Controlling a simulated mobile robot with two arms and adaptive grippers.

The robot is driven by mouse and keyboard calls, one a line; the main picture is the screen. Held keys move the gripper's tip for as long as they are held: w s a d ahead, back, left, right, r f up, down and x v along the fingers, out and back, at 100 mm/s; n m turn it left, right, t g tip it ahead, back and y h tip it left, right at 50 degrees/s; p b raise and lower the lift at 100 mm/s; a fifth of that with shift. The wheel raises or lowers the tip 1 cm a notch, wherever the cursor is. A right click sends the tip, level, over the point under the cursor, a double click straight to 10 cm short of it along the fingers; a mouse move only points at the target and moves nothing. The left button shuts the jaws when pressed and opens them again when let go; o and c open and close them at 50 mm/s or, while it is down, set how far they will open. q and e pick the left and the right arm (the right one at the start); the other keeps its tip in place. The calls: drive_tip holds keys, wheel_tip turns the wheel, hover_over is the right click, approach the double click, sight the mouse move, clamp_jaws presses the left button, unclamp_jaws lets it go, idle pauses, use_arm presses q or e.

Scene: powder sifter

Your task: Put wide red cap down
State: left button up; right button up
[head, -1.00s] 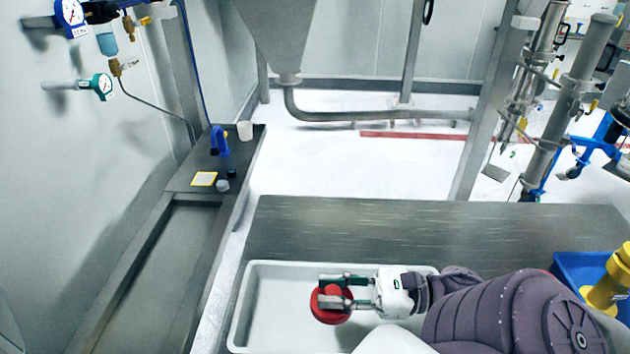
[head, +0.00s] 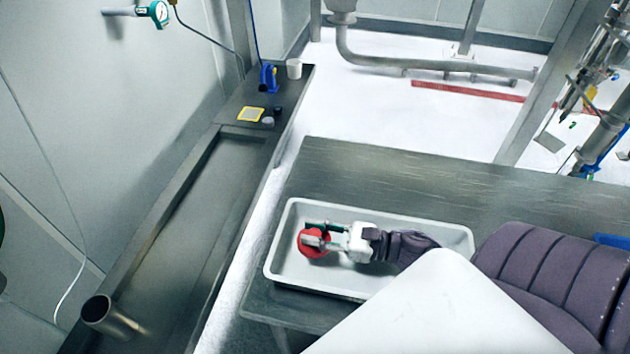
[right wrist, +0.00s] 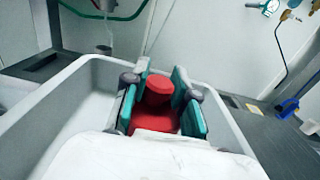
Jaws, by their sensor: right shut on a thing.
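The wide red cap (head: 313,246) is over the left part of a white tray (head: 400,225) in the head view. My right gripper (head: 312,237) is shut on the cap, with its two fingers on either side of the cap's raised middle. In the right wrist view the red cap (right wrist: 155,115) shows between the teal-padded fingers, with the tray's wall (right wrist: 75,80) around it. I cannot tell whether the cap touches the tray floor. My left gripper is not in view.
The tray stands on a dark metal table (head: 400,178). A long bench (head: 190,230) on the left holds a blue tool (head: 268,77), a white cup (head: 294,68), a yellow-edged square (head: 250,114) and a metal cylinder (head: 108,315). The tray's right part looks clear.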

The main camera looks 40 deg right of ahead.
drive_tip(key=shift+f, duration=0.5)
drive_tip(key=shift+f+b, duration=0.65)
drive_tip(key=o, duration=0.9)
drive_tip(key=shift+o, duration=0.2)
drive_tip(key=shift+r, duration=0.15)
